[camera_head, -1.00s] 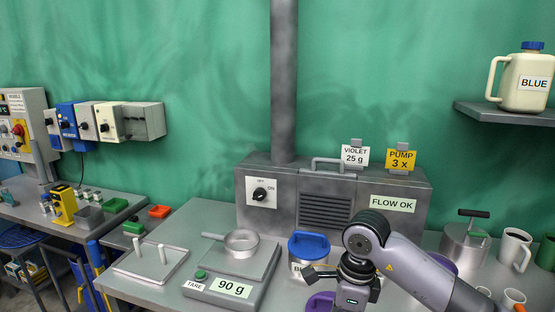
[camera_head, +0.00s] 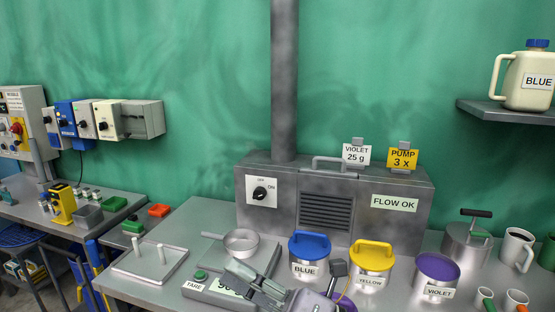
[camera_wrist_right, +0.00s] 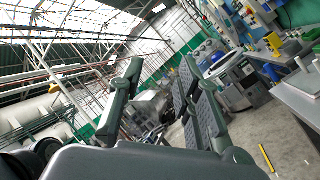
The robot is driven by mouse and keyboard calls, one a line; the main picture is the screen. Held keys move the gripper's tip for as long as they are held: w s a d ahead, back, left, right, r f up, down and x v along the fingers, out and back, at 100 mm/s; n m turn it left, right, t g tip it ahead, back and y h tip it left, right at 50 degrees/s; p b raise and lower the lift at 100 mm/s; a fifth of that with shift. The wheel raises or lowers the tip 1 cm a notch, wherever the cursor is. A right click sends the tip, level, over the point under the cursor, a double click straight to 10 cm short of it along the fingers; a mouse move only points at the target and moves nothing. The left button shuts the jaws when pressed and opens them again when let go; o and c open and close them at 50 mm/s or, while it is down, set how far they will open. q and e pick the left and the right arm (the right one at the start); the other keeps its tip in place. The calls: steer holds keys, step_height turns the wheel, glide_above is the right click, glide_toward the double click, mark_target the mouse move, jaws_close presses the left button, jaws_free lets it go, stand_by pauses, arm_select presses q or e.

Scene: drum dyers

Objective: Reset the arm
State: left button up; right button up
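My right gripper (camera_head: 252,286) is low in the head view, in front of the scale (camera_head: 210,294), and partly covers its display. Its two dark fingers stand apart in the right wrist view (camera_wrist_right: 162,105), with nothing between them. The gripper is open and empty. My left gripper does not show in either view.
A pan (camera_head: 241,242) sits on the scale. The blue jar (camera_head: 309,258), yellow jar (camera_head: 371,267) and open violet jar (camera_head: 436,278) stand to the right. A purple lid (camera_head: 347,307) lies partly hidden. A rack (camera_head: 150,272) with two pegs is left.

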steer(key=w+d+f+m+t+h, duration=0.35)
steer(key=d+m+t+h, duration=0.4)
steer(key=m, duration=0.45)
steer(key=w+d+f+m+t+h, duration=0.35)
steer(key=d+m+t+h, duration=0.45)
steer(key=m, duration=0.5)
steer(key=s+d+f+m+g+h, duration=0.2)
steer(key=d+f+m+g+h, duration=0.15)
steer(key=f, duration=0.35)
steer(key=s+d+f+m+g+h, duration=0.3)
steer(key=d+f+m+g, duration=0.15)
steer(key=f, duration=0.35)
steer(key=s+d+f+m+g, duration=0.1)
steer(key=s+f+m+g, duration=0.1)
steer(key=s+f+g, duration=0.55)
steer(key=s+d+f+m+g, duration=0.1)
steer(key=s+f+m+g, duration=0.15)
steer(key=s+f, duration=0.85)
steer(key=s+f+g, duration=0.1)
steer(key=s+f, duration=0.1)
steer(key=f, duration=0.9)
steer(key=s+f+g, duration=0.1)
steer(key=s+f, duration=0.1)
steer(key=f, duration=0.9)
steer(key=s+d+f+n+g, duration=0.1)
steer(key=s+d+f, duration=0.2)
steer(key=s+f, duration=1.3)
steer(key=shift+s+d, duration=0.15)
steer(key=shift+s, duration=0.2)
